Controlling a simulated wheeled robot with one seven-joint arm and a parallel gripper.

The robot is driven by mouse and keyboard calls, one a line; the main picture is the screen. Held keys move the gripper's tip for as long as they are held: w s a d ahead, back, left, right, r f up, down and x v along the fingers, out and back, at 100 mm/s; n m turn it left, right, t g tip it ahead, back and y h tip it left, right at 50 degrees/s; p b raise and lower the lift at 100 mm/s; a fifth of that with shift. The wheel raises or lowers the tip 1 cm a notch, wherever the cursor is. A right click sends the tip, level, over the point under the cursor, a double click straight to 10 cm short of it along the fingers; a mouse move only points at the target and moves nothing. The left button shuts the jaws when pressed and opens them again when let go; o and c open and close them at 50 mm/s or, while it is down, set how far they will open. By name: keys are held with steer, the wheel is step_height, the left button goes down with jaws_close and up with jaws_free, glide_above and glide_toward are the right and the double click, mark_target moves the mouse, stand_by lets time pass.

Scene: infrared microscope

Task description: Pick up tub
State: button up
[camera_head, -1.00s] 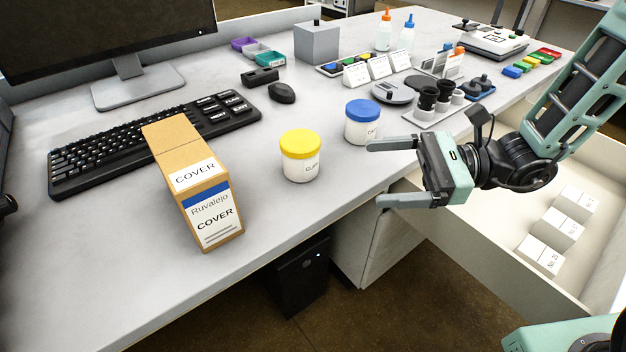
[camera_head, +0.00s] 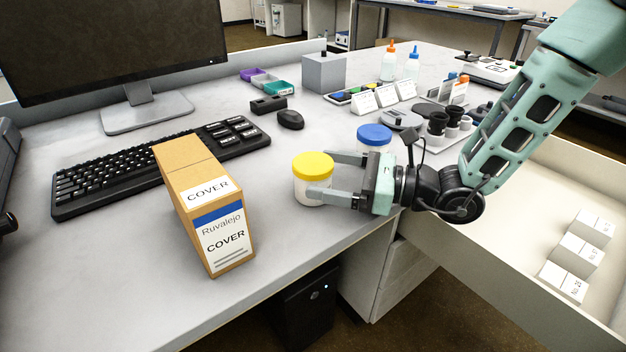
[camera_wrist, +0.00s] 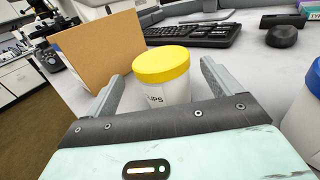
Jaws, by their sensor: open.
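A white tub with a yellow lid (camera_head: 313,172) stands upright on the desk, right of the cardboard box. A second white tub with a blue lid (camera_head: 374,137) stands behind my gripper, partly hidden by it. My gripper (camera_head: 330,176) is open, with its fingers pointing left at the yellow-lidded tub. In the wrist view the yellow-lidded tub (camera_wrist: 163,72) is between the two fingers, near their tips, with part of a label reading "IPS". Whether the fingers touch it cannot be told. The blue-lidded tub (camera_wrist: 305,119) is at the wrist view's right edge.
A cardboard box (camera_head: 207,210) labelled "COVER" stands left of the yellow-lidded tub. A keyboard (camera_head: 110,170) and mouse (camera_head: 290,119) lie behind. An open drawer (camera_head: 520,215) holding small white boxes is at the right. The desk's front strip is clear.

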mark_target(303, 166)
steer(key=x, duration=0.5)
steer(key=shift+w+r+b, duration=0.2)
steer(key=shift+r+b, duration=0.05)
steer(key=shift+b, duration=0.05)
steer(key=c, duration=1.1)
